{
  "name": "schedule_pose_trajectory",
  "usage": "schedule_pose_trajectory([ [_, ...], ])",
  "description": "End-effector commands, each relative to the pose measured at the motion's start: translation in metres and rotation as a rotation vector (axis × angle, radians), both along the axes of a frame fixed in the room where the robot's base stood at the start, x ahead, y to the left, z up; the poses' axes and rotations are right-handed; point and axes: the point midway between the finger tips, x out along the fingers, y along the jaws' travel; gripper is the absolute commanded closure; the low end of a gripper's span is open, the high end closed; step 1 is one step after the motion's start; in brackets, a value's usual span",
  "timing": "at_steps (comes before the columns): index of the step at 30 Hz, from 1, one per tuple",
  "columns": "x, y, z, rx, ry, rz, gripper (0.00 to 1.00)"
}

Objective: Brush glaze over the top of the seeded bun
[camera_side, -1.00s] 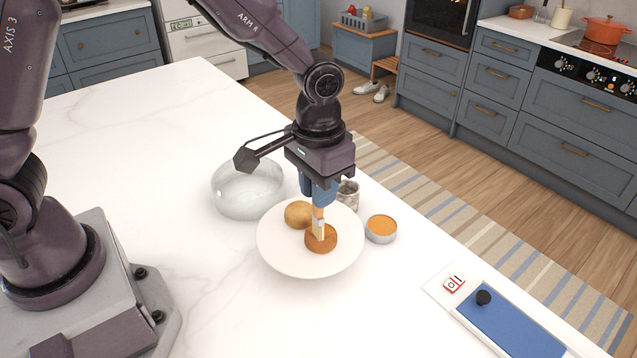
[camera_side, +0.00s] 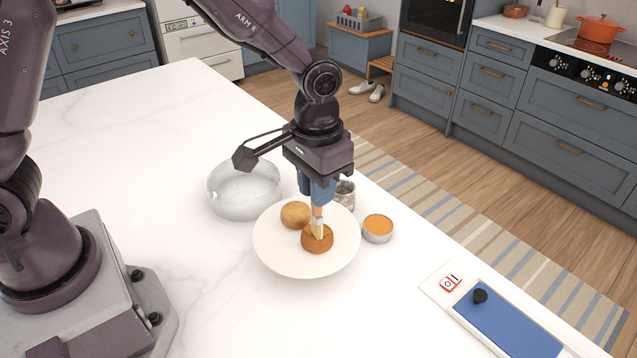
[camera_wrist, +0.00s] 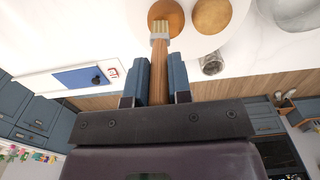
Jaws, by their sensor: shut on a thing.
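My gripper (camera_side: 318,192) is shut on a brush with a wooden handle (camera_wrist: 160,68) and pale bristles (camera_wrist: 160,28). The brush points down, and its bristles appear to touch the top of the darker orange-brown bun (camera_side: 317,242), also in the wrist view (camera_wrist: 164,12). A lighter golden bun (camera_side: 295,214) sits behind it to the left on the same white plate (camera_side: 281,258). The golden bun looks faintly speckled, but seeds are too small to tell on either bun. A small round tin of orange glaze (camera_side: 378,227) stands right of the plate.
A clear glass bowl (camera_side: 240,191) stands behind the plate to the left. A small jar (camera_side: 345,194) stands behind the plate, close to my gripper. A blue panel with a black knob (camera_side: 508,322) lies at front right. The white counter (camera_side: 225,310) is clear at front left.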

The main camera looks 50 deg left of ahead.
Motion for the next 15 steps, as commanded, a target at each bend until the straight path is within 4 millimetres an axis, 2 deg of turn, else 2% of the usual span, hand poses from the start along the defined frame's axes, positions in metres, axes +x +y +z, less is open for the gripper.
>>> schedule_pose_trajectory([
  [8, 0.018, 0.0, -0.001, 0.0, 0.0, 0.0, 1.0],
  [15, 0.005, 0.0, 0.0, 0.0, 0.001, 0.0, 1.0],
])
